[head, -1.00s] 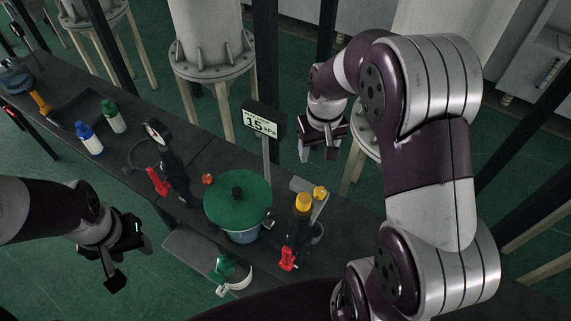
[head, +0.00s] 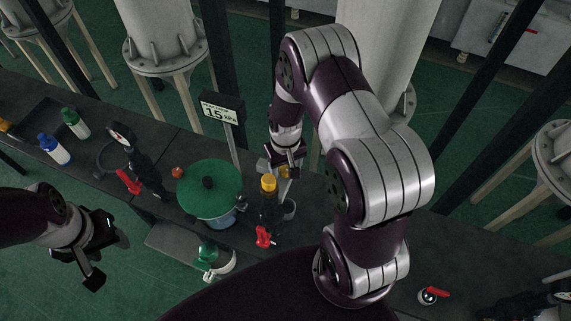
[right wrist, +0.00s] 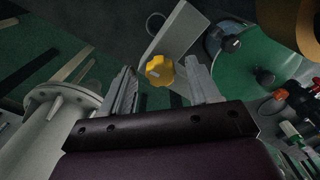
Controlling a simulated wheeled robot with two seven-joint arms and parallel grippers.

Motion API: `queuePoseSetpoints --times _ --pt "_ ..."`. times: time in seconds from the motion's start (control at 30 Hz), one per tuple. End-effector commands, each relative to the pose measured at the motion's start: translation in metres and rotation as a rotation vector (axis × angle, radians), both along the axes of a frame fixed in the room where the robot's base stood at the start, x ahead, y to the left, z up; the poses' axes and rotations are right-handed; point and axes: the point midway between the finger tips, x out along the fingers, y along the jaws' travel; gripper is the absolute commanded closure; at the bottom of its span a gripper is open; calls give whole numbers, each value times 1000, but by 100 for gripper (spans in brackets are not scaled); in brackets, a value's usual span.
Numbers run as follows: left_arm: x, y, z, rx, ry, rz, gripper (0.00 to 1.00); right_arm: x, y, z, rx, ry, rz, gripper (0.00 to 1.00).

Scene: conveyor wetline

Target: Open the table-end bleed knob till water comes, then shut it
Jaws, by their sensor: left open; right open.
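The yellow bleed knob (right wrist: 160,70) sits on a grey bracket plate (right wrist: 176,36) at the table end. In the right wrist view it lies between the two spread fingers of my right gripper (right wrist: 163,84), with gaps on both sides. In the head view the knob (head: 284,172) is partly hidden by my right gripper (head: 287,162), which is right above it. I cannot tell how far down the fingers reach. No water shows at the knob. My left gripper (head: 104,250) is open and empty, off the table's front edge at the left.

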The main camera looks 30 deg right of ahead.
Motion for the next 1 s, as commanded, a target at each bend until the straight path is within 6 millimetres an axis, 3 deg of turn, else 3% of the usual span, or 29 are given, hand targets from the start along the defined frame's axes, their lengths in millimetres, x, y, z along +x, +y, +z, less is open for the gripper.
queuePoseSetpoints --times 0.03,0.07,0.2,0.23,0.77,0.8,0.83,0.87,1.0 --pt "0 0 0 0 0 0 50 0 0 0 0 0 0 39" --pt "0 0 0 0 0 0 50 0 0 0 0 0 0 46" --pt "0 0 0 0 0 0 50 0 0 0 0 0 0 91" --pt "0 0 0 0 0 0 50 0 0 0 0 0 0 95" --pt "0 0 -3 0 0 0 50 -1 0 0 0 2 -135 95" --pt "0 0 -3 0 0 0 50 -1 0 0 0 2 -135 55" --pt "0 0 -3 0 0 0 50 -1 0 0 0 2 -135 45" --pt "0 0 -3 0 0 0 50 0 0 0 0 2 -135 39" --pt "0 0 -3 0 0 0 50 0 0 0 0 1 -134 39"
